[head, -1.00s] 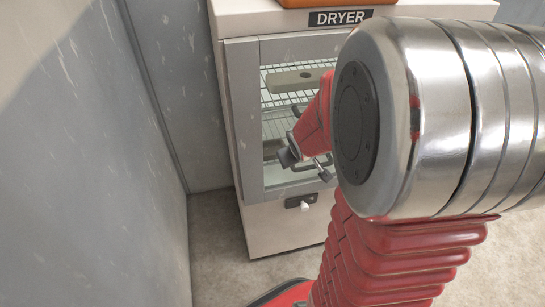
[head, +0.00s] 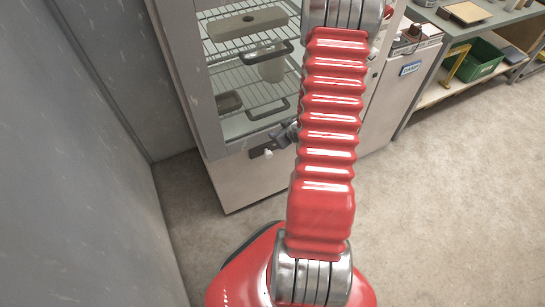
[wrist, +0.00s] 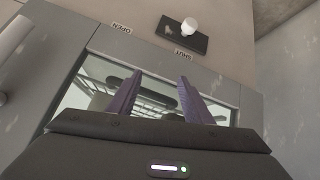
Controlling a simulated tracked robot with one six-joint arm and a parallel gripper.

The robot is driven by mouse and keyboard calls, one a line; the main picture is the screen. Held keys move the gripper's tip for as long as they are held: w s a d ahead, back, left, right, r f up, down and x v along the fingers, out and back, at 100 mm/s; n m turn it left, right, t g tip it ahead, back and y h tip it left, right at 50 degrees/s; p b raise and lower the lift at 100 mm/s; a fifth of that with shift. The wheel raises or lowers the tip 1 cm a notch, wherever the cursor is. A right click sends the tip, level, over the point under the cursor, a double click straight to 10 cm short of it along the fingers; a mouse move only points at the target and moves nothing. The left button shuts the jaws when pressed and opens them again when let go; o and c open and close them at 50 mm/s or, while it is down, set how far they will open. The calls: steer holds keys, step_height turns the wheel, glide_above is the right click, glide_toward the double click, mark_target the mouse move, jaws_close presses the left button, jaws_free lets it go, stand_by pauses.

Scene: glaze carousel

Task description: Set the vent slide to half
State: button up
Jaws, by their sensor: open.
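The vent slide is a dark plate (head: 259,150) with a white knob (head: 268,154), low on the dryer's front below the glass door. In the wrist view the plate (wrist: 169,31) and white knob (wrist: 188,27) are above the fingertips, near upside-down labels OPEN (wrist: 122,28) and SHUT (wrist: 185,53). I cannot tell the slide's exact setting. My gripper (wrist: 156,88) is open and empty, its two purple fingers apart in front of the door glass. In the head view my gripper (head: 284,136) is close to the plate, partly hidden by my red arm.
The dryer (head: 235,185) stands by a grey wall (head: 75,170). Its racks (head: 235,45) hold several pieces behind the door, which has bar handles (head: 268,110). At right are a workbench (head: 462,28) and a green crate (head: 477,60). The floor at right is clear.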

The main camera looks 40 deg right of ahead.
steer(key=t, duration=0.2)
glide_toward(270, 156)
steer(key=d+r, duration=0.3)
steer(key=r, duration=0.2)
steer(key=s+a+f+m+t, duration=0.3)
steer(key=s+f, duration=0.2)
steer(key=s, duration=0.1)
steer(key=shift+a, duration=0.3)
steer(key=shift+w+f, duration=0.15)
steer(key=shift+x, duration=6.8)
steer(key=shift+a, duration=0.15)
steer(key=shift+c, duration=0.7)
jaws_close()
